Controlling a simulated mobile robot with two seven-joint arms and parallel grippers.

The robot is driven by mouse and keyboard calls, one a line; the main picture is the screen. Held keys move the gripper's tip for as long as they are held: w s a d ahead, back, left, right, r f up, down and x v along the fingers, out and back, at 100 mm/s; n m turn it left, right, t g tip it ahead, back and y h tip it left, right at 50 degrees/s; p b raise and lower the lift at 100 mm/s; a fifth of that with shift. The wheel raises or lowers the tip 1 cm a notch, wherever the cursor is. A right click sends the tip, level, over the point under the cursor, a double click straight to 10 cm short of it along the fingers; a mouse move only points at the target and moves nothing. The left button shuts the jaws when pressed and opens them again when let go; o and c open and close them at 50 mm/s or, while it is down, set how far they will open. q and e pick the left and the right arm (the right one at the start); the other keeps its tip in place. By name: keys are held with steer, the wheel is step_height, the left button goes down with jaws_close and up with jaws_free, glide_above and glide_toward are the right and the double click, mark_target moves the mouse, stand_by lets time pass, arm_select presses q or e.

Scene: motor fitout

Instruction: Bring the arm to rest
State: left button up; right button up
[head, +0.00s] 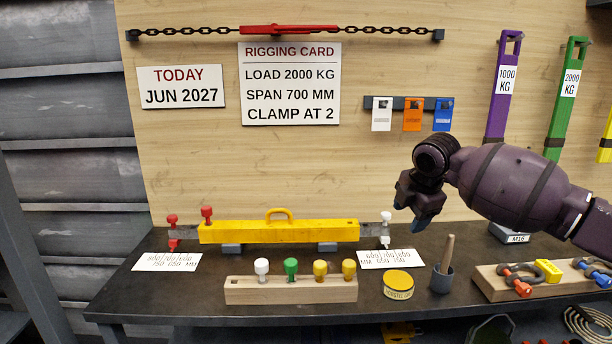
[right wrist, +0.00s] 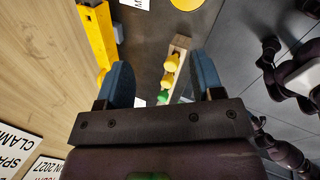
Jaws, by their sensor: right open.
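My right arm reaches in from the right in the head view. Its gripper (head: 421,212) hangs in the air, above and to the right of the yellow beam's right end. In the right wrist view the right gripper (right wrist: 162,72) has its two blue fingers wide apart, with nothing held between them. The wooden block with coloured pins shows beyond the fingers, some way below. I do not make out my left gripper.
The yellow beam (head: 280,233) lies along the bench, with red pins at its left and a white pin (head: 385,228) at its right. A pin block (head: 290,292), yellow tin (head: 398,284), grey cup (head: 441,280) and shackle board (head: 493,283) stand on the bench (head: 210,308).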

steer(key=w+a+r+m+t+y, duration=0.25)
steer(key=a+t, duration=0.25)
steer(key=a, duration=0.4)
steer(key=s+a+f+m+t+y, duration=0.3)
steer(key=s+f+m+y, duration=0.25)
steer(key=s+f, duration=0.3)
steer(key=s+d+f+m+h, duration=0.3)
steer(key=s+d+f+m, duration=0.1)
steer(key=s+f, duration=0.6)
steer(key=s+d+f+m+g+h, duration=0.1)
steer(key=s+d+f+m+h, duration=0.2)
steer(key=s+d+f, duration=0.4)
steer(key=s+d+f+m+h, duration=0.2)
steer(key=s+d+f+m, duration=0.3)
steer(key=s+f, duration=0.8)
steer(key=s, duration=0.7)
steer(key=shift+d+f+m+h, duration=0.15)
steer(key=shift+f+m+h, duration=0.15)
steer(key=shift+f+h, duration=0.1)
